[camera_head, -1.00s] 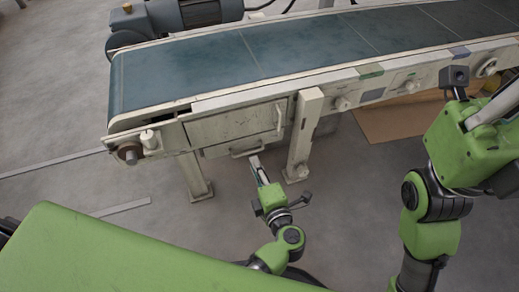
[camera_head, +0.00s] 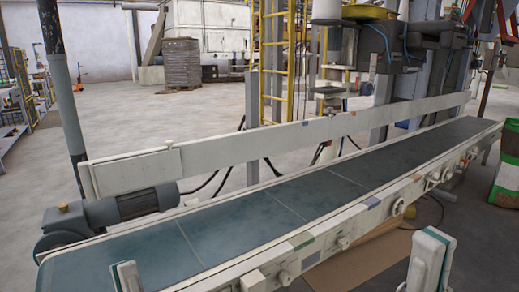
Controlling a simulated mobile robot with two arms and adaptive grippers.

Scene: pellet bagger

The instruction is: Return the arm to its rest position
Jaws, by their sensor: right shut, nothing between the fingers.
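My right gripper (camera_head: 431,262) stands at the lower right, in front of the conveyor's near side. Its pale fingers point up, close together, with nothing between them. My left gripper (camera_head: 128,276) shows only as a pale fingertip part at the bottom edge on the left, in front of the belt. Its lower part is out of frame, so I cannot tell whether it is open or shut. The arms behind both grippers are cut off by the bottom of the picture.
A conveyor with a dark green belt (camera_head: 255,216) crosses the view, rising to the right. A pale guard rail (camera_head: 270,143) runs behind it, with a grey motor (camera_head: 138,202) at its left end. Open floor lies beyond.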

